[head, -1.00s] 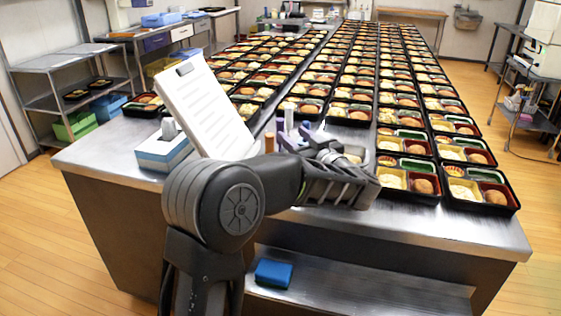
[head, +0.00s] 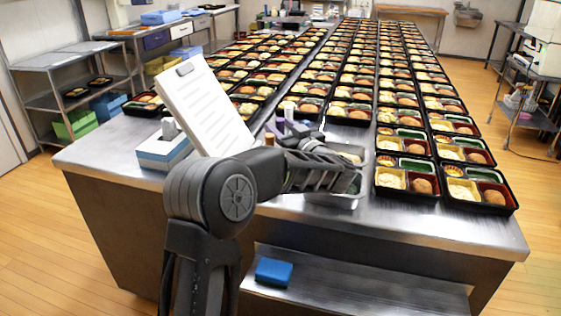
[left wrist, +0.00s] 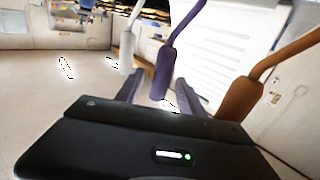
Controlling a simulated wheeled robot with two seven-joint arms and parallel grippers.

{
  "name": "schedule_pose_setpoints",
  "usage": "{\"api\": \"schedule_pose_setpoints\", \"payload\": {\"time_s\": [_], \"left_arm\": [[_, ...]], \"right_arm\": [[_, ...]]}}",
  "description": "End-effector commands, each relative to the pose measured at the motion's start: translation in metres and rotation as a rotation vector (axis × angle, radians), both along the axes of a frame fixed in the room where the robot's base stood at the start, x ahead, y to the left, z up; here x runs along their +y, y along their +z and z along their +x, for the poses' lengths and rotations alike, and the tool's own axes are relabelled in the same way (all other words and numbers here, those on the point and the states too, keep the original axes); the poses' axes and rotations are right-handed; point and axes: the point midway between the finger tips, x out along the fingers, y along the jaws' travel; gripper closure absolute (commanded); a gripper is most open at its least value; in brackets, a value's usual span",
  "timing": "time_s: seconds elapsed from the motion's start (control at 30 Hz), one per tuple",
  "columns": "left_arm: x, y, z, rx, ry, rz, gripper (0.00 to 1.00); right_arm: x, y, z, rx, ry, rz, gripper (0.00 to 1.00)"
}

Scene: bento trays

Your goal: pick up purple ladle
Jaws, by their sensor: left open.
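The purple ladle (left wrist: 167,70) hangs in the left wrist view with its thick handle end down, between a white ladle (left wrist: 126,50) and a brown ladle (left wrist: 240,97). My left gripper (left wrist: 157,90) is open, with its fingers to either side of the purple handle's lower end; I cannot tell whether they touch it. In the head view my left gripper (head: 288,132) is at the ladle handles, which are small and partly hidden there. My right gripper is not in view.
A white clipboard sheet (head: 203,108) stands just left of the ladles, by a blue and white box (head: 163,150). Rows of filled bento trays (head: 407,195) cover the table to the right.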

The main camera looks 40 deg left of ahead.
Motion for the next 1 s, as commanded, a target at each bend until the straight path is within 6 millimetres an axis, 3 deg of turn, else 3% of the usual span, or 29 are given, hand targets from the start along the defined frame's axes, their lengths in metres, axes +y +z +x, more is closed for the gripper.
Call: {"api": "schedule_pose_setpoints", "payload": {"time_s": [0.13, 0.67, 1.0], "left_arm": [[0.0080, 0.0005, 0.0041, 0.000, -0.001, 0.001, 0.55], [0.0076, 0.0003, 0.0040, 0.000, -0.001, 0.000, 0.55], [0.0076, 0.0003, 0.0040, -0.001, -0.001, 0.000, 0.80]], "right_arm": [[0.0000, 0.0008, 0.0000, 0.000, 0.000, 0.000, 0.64], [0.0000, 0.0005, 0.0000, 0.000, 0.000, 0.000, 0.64], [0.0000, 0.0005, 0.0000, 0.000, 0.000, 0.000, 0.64]]}}
